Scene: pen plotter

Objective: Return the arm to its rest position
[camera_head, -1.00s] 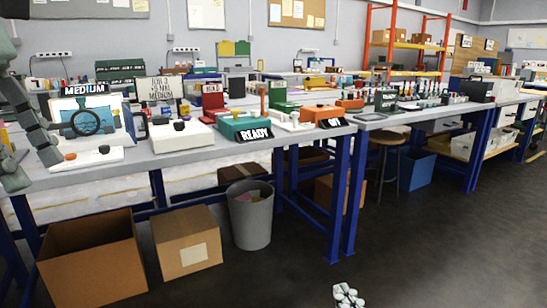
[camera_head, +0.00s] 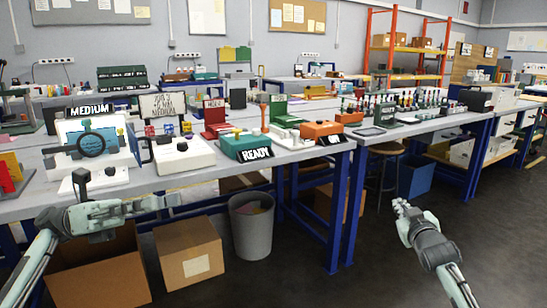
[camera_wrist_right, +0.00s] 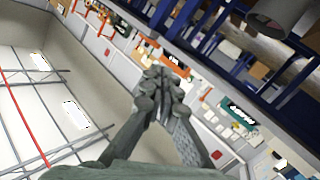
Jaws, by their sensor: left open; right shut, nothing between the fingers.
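My left gripper (camera_head: 160,202) is in the head view, in front of the bench's near edge and above the cardboard boxes. It is open and empty, and its arm comes in from the lower left. My right gripper (camera_head: 401,207) is at the lower right of the head view, over the dark floor and clear of the bench. It is shut and empty. In the right wrist view its fingers (camera_wrist_right: 158,78) are together, with the room appearing tilted behind them.
The bench (camera_head: 190,182) carries a device marked MEDIUM (camera_head: 92,145), a white box (camera_head: 183,156) and a green device marked READY (camera_head: 243,144). A grey bin (camera_head: 252,222) and cardboard boxes (camera_head: 188,250) stand below. The floor (camera_head: 370,275) at right is free.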

